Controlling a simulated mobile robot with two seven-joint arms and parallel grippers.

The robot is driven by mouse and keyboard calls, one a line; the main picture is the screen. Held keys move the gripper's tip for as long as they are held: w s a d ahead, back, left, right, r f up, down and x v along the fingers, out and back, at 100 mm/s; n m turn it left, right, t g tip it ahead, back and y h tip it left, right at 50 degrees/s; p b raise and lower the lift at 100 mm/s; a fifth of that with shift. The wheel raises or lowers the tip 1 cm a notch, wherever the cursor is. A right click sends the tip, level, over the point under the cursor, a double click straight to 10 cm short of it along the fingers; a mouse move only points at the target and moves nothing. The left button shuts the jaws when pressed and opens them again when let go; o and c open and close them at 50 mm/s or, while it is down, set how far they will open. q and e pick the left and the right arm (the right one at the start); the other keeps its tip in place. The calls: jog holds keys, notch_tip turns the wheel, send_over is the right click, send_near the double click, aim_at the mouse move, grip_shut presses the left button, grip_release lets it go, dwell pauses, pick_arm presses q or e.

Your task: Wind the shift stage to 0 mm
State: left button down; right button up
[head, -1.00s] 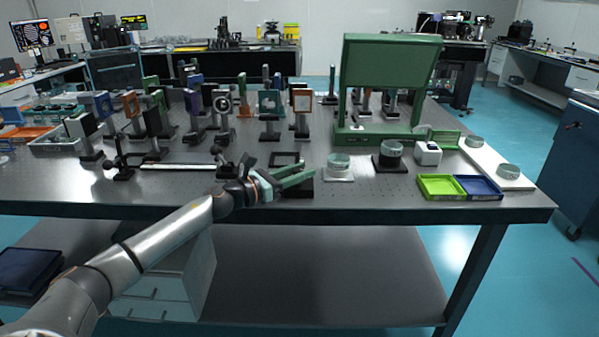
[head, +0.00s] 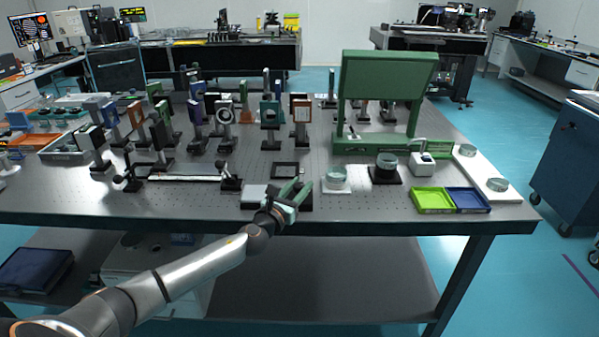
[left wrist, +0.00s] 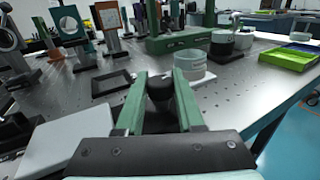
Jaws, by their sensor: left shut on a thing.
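My left gripper (head: 292,193) is at the table's front edge, its green fingers pointing away from me. In the left wrist view its fingers (left wrist: 160,98) are on either side of a dark round knob (left wrist: 160,84), shut on it. The knob seems to belong to the shift stage, a low unit with a light grey block (head: 254,196); a pale flat block also shows at lower left in the wrist view (left wrist: 62,146). The fingers hide much of the stage in the head view, and I cannot read a scale. My right gripper is not in view.
A flat black frame (head: 285,170) lies behind the gripper. A glass dish on a white base (head: 337,180) stands close to its right, then a dark-based dish (head: 386,168). Green (head: 432,200) and blue (head: 468,200) trays lie farther right. Upright optics stand behind.

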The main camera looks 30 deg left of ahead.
pick_arm(q)
jog(key=n+y+p, duration=0.1)
jog(key=n+y, duration=0.1)
jog(key=y, duration=0.1)
jog(key=shift+d+r+g+p, duration=0.15)
jog(key=shift+d+g+p, duration=0.05)
jog(key=shift+g+p, duration=0.15)
jog(key=n+y, duration=0.1)
jog(key=y, duration=0.1)
jog(key=n+g+y+p, duration=0.1)
jog(key=y, duration=0.1)
jog(key=shift+n+g, duration=0.25)
jog(key=shift+n, duration=0.15)
jog(key=n+g+y, duration=0.2)
jog(key=y, duration=0.1)
jog(key=shift+a+f+n+b, duration=0.1)
jog(key=shift+f+n+b, duration=0.2)
jog(key=shift+b, duration=0.05)
jog(key=shift+n+g+y+b, duration=0.6)
jog(key=shift+n+g+y, duration=0.3)
jog(key=shift+g+y, duration=0.3)
jog(key=shift+a+r+n+g+y+b, duration=0.1)
jog(key=shift+n+g+y+b, duration=0.3)
jog(key=shift+n+g+y, duration=0.4)
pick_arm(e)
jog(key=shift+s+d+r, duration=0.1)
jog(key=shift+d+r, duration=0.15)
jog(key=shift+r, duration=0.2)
